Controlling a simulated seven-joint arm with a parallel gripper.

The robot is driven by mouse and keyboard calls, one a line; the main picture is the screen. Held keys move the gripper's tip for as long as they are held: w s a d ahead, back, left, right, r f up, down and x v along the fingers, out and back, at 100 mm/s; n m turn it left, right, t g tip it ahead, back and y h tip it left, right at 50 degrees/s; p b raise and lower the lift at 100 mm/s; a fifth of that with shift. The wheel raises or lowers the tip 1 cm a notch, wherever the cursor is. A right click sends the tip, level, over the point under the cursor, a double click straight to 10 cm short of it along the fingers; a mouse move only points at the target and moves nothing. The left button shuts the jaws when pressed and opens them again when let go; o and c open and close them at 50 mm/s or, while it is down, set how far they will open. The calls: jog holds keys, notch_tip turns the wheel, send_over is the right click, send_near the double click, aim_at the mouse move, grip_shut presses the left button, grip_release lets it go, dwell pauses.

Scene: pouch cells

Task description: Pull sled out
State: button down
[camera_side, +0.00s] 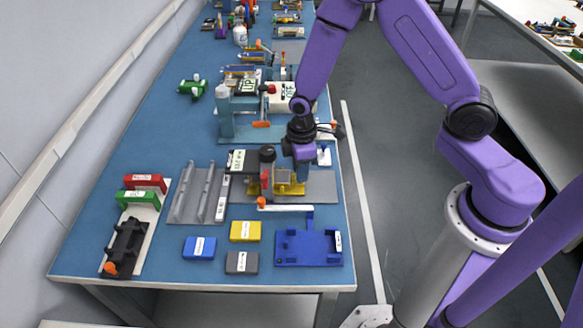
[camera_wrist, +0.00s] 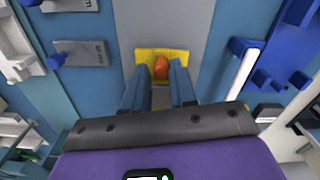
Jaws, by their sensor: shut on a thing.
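The yellow sled (camera_side: 288,188) sits on a grey base plate (camera_side: 325,187) near the table's right side. In the wrist view the yellow part (camera_wrist: 145,55) lies straight ahead, with an orange knob (camera_wrist: 161,67) standing at its middle. My gripper (camera_side: 302,174) points down at the right part of the yellow piece. In the wrist view my gripper's two blue fingers (camera_wrist: 160,72) stand on either side of the orange knob, shut on it. The finger tips' exact contact is hard to see, and the arm hides part of the fixture.
A blue tray (camera_side: 309,261) and an orange-tipped lever (camera_side: 285,208) lie in front. Yellow, blue and grey labelled blocks (camera_side: 245,231) lie front left. A grey ribbed rack (camera_side: 198,192) stands left. A press-like station (camera_side: 228,112) stands behind. Bare blue table shows at left.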

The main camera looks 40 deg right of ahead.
jog(key=s+d, duration=0.3)
jog(key=s, duration=0.1)
jog(key=s+d, duration=0.4)
jog(key=shift+s+d, duration=0.15)
jog(key=shift+d, duration=0.05)
jog(key=c, duration=1)
grip_release()
jog(key=shift+r, duration=0.15)
jog(key=shift+w+r, duration=0.2)
jog(key=shift+r, duration=0.4)
notch_tip(320, 180, up, 16)
jog(key=shift+s+f, duration=0.1)
